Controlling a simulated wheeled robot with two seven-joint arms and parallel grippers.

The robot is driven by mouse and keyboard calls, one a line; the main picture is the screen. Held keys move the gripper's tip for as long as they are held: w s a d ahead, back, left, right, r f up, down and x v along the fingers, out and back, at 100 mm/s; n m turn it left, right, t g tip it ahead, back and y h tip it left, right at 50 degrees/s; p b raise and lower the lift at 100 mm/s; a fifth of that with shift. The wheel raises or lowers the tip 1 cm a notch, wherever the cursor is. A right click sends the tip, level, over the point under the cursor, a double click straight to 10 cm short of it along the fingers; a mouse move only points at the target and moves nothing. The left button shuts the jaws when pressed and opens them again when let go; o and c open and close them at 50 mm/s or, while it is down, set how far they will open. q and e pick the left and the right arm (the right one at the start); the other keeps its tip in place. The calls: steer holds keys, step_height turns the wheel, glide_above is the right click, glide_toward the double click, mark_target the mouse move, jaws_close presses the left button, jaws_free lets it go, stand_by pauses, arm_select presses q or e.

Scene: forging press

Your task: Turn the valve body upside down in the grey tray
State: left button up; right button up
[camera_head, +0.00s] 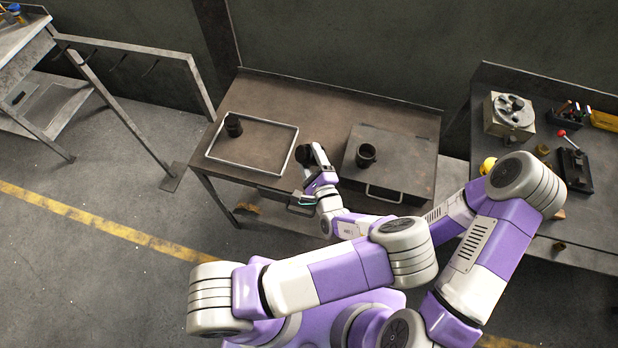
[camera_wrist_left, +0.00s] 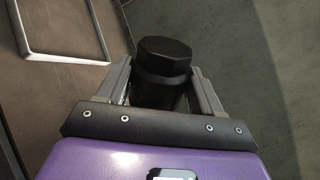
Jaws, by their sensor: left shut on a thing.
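My left gripper (camera_head: 311,163) is shut on a black part, which I take to be the valve body (camera_head: 303,155), off the right edge of the grey tray. In the left wrist view the valve body (camera_wrist_left: 165,60) sits between the two fingers (camera_wrist_left: 163,88), with a faceted, hexagon-like end showing; its lower part is partly hidden. The grey tray (camera_head: 217,139) is a shallow thin-rimmed frame on the left of the brown table; its rim (camera_wrist_left: 97,30) shows in the left wrist view. A second dark cylindrical part (camera_head: 233,125) stands in the tray's left corner. My right gripper is not in view.
A dark flat box (camera_head: 400,165) with a handle stands right of the tray, with a black cup-like part (camera_head: 366,154) on it. The right-hand bench (camera_head: 590,220) holds a grey fixture (camera_head: 509,115) and tools. The tray's middle is clear.

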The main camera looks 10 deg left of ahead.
arm_select(q)
steer(key=shift+m, duration=1)
steer(key=m, duration=0.3)
steer(key=shift+r+p, duration=0.1)
steer(key=shift+p, duration=0.25)
steer(key=m, duration=0.6)
